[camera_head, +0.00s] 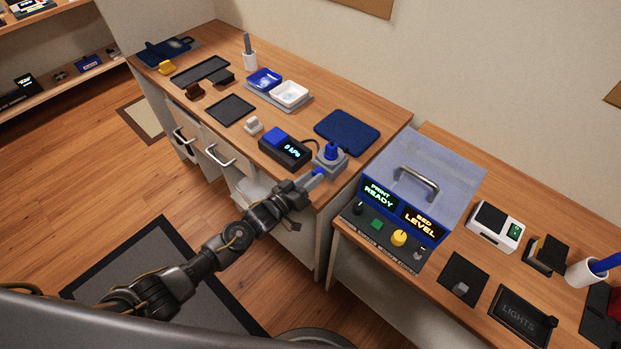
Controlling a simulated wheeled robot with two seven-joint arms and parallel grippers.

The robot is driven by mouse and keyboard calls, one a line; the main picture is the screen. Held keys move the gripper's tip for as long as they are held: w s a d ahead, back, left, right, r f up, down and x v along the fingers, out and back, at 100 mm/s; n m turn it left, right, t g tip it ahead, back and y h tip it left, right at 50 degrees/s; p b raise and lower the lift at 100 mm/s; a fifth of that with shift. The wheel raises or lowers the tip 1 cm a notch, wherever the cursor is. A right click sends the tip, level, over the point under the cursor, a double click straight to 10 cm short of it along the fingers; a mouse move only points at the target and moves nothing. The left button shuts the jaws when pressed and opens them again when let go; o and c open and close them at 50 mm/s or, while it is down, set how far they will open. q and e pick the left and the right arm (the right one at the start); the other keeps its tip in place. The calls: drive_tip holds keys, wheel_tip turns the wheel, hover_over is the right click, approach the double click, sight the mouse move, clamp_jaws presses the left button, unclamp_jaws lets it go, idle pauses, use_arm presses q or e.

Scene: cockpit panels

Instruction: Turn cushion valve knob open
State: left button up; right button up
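A blue knob (331,150) stands upright on a grey valve block (328,167) near the right front corner of the left table. A dark box with a lit display reading about 0 kPa (292,151) sits just left of the valve and is joined to it by a hose. My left gripper (307,184) reaches in from the lower left to the front of the valve block, below the knob. Its fingertips are small and overlap the block, so I cannot tell whether they touch it or how far apart they are. My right gripper is not in view.
A dark blue pad (347,132) lies behind the valve. A gap separates this table from the right table, which bears a control box with a clear cover and handle (416,184). Drawer handles (219,156) stick out from the left table's front.

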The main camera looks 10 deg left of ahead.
use_arm(q)
drive_tip(key=shift+c, duration=0.8)
drive_tip(key=shift+m, duration=0.3)
drive_tip(key=m, duration=0.4)
drive_tip(key=shift+m, duration=0.3)
drive_tip(key=m+b, duration=0.1)
drive_tip(key=m, duration=0.3)
drive_tip(key=shift+d, duration=0.1)
drive_tip(key=shift+s+m, duration=0.1)
drive_tip(key=shift+m, duration=1.2)
drive_tip(key=shift+r, duration=0.1)
drive_tip(key=o, duration=0.7)
